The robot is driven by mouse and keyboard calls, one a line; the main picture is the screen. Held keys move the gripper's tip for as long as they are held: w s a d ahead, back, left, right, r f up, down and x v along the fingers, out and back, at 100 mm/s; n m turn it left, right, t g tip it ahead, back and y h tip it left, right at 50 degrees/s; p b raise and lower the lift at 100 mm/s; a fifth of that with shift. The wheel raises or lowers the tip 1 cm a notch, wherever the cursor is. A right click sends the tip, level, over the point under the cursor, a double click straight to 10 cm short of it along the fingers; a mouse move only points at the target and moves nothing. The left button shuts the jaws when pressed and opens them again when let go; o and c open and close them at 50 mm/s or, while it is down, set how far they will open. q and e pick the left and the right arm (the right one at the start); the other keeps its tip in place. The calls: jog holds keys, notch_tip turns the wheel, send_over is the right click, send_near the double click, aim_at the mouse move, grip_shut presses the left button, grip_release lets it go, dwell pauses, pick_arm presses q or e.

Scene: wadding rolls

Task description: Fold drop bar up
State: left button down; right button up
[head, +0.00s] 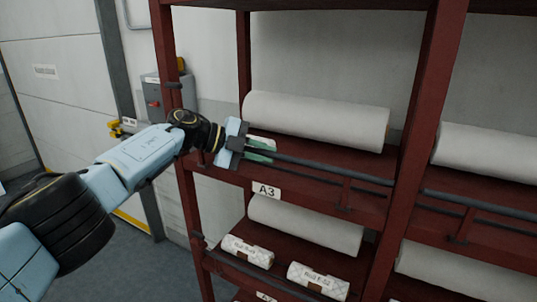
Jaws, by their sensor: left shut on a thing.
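The drop bar (320,167) is a dark grey rod across the front of the shelf marked A3 (266,190). It runs from my left gripper to the middle post, a little above the shelf's front edge. My left gripper (258,149), with green fingers, is shut on the bar near its left end, and the fingers partly hide that end. A white wadding roll (315,120) lies on the shelf behind the bar. My right gripper is not in view.
Dark red rack posts (412,150) stand on both sides of this bay. Another bar (480,203) crosses the right bay. Below lie a larger roll (305,225) and two small labelled rolls (318,280). A grey box (153,98) hangs on the wall at left.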

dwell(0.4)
pick_arm(q)
jog(key=c, duration=1.4)
grip_release()
jog(key=shift+d, duration=0.15)
jog(key=b+v, duration=0.2)
jog(key=v, duration=1.1)
jog(key=shift+r, duration=0.3)
